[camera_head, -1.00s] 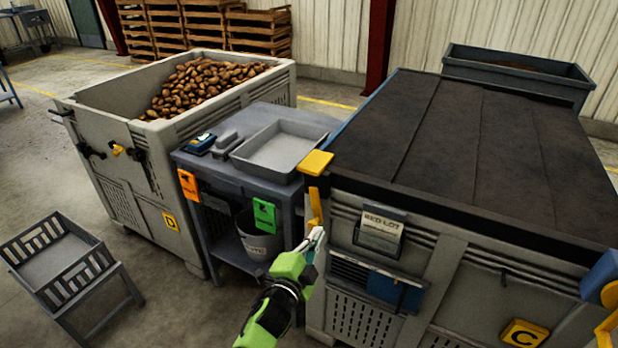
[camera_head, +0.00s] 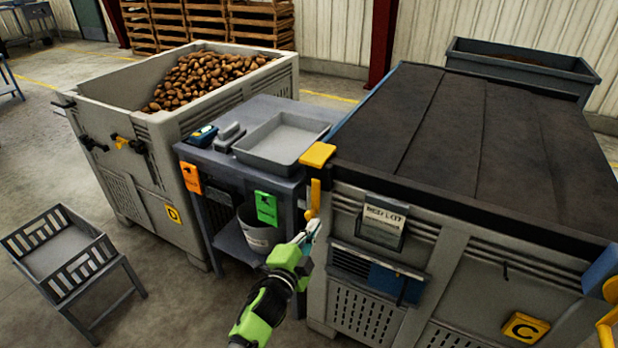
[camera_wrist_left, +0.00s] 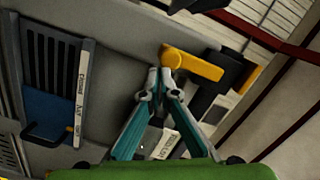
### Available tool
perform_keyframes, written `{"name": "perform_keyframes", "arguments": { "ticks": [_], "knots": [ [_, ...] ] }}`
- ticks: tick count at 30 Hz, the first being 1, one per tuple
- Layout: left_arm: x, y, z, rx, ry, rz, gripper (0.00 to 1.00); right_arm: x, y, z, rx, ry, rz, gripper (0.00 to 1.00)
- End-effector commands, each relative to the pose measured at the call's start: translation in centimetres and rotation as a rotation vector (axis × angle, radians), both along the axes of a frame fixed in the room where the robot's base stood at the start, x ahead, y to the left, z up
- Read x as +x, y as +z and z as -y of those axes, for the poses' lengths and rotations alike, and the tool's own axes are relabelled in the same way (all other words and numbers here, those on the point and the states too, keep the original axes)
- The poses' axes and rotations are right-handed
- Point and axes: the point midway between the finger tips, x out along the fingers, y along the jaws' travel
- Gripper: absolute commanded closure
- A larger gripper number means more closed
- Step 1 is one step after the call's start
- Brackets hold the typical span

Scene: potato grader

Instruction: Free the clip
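A yellow clip (camera_head: 318,155) sits on the near left corner of the dark-covered box (camera_head: 480,150), its lever (camera_head: 314,199) hanging down the front. My left gripper (camera_head: 314,229) is at the lever's lower end. In the left wrist view, the gripper (camera_wrist_left: 159,73) has its fingertips close together at the rounded end of the yellow clip (camera_wrist_left: 195,65). I cannot tell whether they pinch it. My right gripper is out of view.
A card in a holder (camera_head: 384,222) and a blue sliding panel (camera_head: 394,284) are on the box front. Another yellow part (camera_head: 608,318) shows at the right edge. A grey table (camera_head: 215,160) with a tray stands beside a potato-filled box (camera_head: 110,95).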

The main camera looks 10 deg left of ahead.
Motion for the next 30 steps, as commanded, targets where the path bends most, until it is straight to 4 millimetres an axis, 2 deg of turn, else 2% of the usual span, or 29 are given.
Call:
{"name": "perform_keyframes", "arguments": {
  "ticks": [5,15,21,30],
  "knots": [
    [-1.3,-0.3,-0.4,0.002,0.001,-0.006,1.0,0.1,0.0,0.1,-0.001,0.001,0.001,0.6],
    [-7.9,0.3,-1.7,0.0,0.0,-0.001,1.0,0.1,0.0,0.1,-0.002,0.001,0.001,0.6],
    [-10.8,0.5,-2.4,0.0,0.0,0.002,1.0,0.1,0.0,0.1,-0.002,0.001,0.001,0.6],
    [-12.0,0.8,-2.7,0.0,0.0,0.005,1.0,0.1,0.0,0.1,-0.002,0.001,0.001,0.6]
  ]
}}
